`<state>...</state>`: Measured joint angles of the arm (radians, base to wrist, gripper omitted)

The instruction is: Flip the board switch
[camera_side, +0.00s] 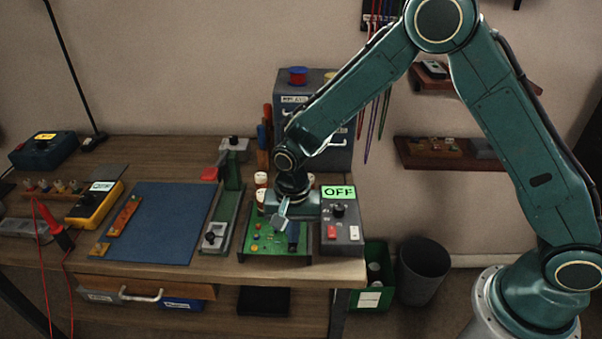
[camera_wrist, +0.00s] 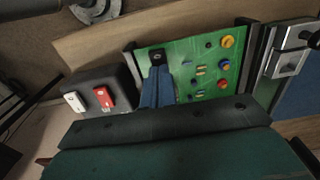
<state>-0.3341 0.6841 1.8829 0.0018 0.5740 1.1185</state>
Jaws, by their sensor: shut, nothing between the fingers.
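The green circuit board (camera_side: 262,243) lies flat near the bench's right front edge. It also shows in the wrist view (camera_wrist: 205,48), with red, yellow and blue parts on it. A small black part (camera_wrist: 157,57) with a pale mark, perhaps the board switch, sits at the board's left side in the wrist view. My gripper (camera_side: 293,246) points down over the board's right part, its blue fingers shut and empty. In the wrist view the fingertips (camera_wrist: 157,72) are right by the black part and partly cover it. I cannot tell whether they touch.
A grey box (camera_side: 342,234) with a knob, red and white rockers and a green "OFF" display stands right of the board. A metal-and-green vise-like fixture (camera_side: 222,215) stands left of it. A blue mat (camera_side: 160,222) lies further left, mostly clear.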

